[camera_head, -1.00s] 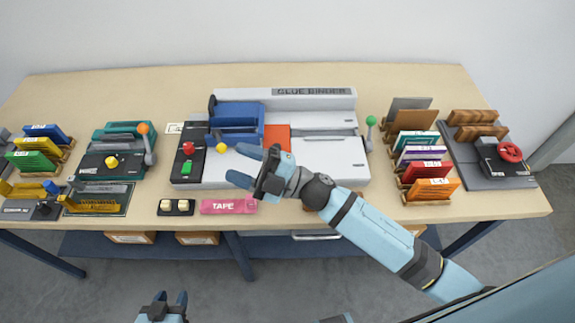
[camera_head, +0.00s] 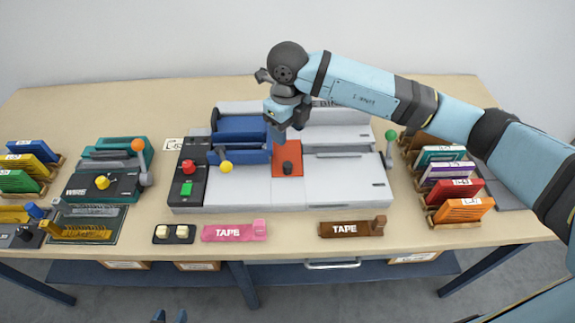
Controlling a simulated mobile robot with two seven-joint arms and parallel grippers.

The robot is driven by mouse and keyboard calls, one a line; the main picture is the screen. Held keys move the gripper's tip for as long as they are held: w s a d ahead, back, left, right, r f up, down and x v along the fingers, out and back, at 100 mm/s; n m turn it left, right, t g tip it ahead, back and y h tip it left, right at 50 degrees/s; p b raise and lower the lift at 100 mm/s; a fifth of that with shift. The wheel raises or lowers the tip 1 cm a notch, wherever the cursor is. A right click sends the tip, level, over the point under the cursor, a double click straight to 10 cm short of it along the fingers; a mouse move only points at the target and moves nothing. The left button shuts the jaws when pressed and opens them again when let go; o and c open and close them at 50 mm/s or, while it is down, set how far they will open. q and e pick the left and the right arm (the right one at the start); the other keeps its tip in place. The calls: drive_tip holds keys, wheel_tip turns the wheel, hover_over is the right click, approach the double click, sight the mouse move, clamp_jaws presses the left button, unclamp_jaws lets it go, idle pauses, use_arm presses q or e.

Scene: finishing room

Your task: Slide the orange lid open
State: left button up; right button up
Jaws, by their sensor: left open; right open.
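The orange lid (camera_head: 296,157) is a flat square panel in the middle of the grey glue binder (camera_head: 335,185), right of the blue clamp part. A short dark knob (camera_head: 287,167) stands on it. My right gripper (camera_head: 278,136) hangs fingers down just above and behind the knob, over the lid's far left part. It is open with nothing seen in it; contact with the lid cannot be told. It hides part of the lid's far edge. My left gripper (camera_head: 170,317) is far below, at the bottom edge, away from the table, open and mostly cut off.
The blue clamp (camera_head: 240,138) with a yellow knob is close left of my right gripper. A green-knobbed lever (camera_head: 390,145) stands at the binder's right end. Pink tape (camera_head: 233,231) and brown tape (camera_head: 352,228) lie in front. Book racks stand at both sides.

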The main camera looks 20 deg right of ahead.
sight(288, 165)
wheel_tip(288, 165, down, 13)
drive_tip(key=shift+r+p, duration=0.2)
drive_tip(key=shift+p, duration=0.3)
clamp_jaws()
